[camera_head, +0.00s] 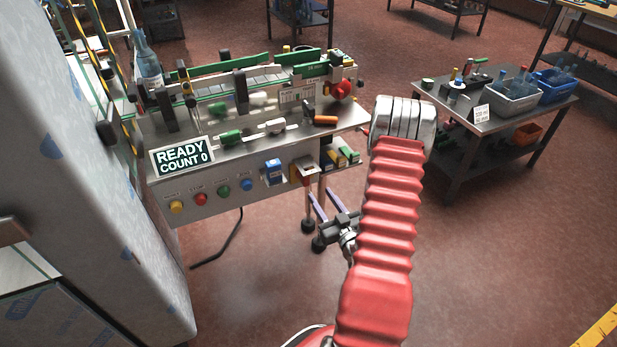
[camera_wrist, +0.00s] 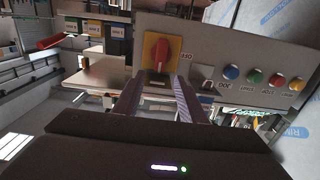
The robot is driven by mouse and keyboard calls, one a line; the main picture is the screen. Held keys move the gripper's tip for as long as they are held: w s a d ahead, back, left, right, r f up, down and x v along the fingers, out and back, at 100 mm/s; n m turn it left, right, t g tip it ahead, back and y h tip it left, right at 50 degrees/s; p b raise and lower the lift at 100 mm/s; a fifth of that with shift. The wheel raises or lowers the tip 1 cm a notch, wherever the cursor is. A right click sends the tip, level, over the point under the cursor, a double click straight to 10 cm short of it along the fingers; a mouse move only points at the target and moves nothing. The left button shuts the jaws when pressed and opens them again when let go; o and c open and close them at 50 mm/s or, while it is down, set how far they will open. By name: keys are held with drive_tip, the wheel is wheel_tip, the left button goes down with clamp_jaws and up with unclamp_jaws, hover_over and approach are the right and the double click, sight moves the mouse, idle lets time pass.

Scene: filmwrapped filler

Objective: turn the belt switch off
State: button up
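The belt switch appears to be the red rotary knob (camera_wrist: 158,52) on a yellow plate (camera_wrist: 177,47) on the machine's front panel. In the wrist view its handle stands roughly upright in the picture, with a small label to its right that looks like upside-down OFF. My gripper (camera_wrist: 157,98) is open, with a finger on either side below the knob in the wrist view. It seems apart from the knob. In the head view my gripper (camera_head: 326,204) is just below and right of the plate.
Blue, green, red and yellow push buttons (camera_head: 224,191) line the panel, beside a blue-fronted box (camera_head: 273,172). A display (camera_head: 182,156) reads READY, COUNT 0. Coloured bins (camera_head: 343,156) sit right of the switch. A wrapped column (camera_head: 90,170) stands left; a cart (camera_head: 490,125) stands right.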

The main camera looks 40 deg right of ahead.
sight(309, 177)
drive_tip(key=x, duration=1)
drive_tip(key=shift+w, duration=0.4)
drive_tip(key=shift+d, duration=0.1)
drive_tip(key=shift+c, duration=0.7)
clamp_jaws()
drive_tip(key=shift+d, duration=0.15)
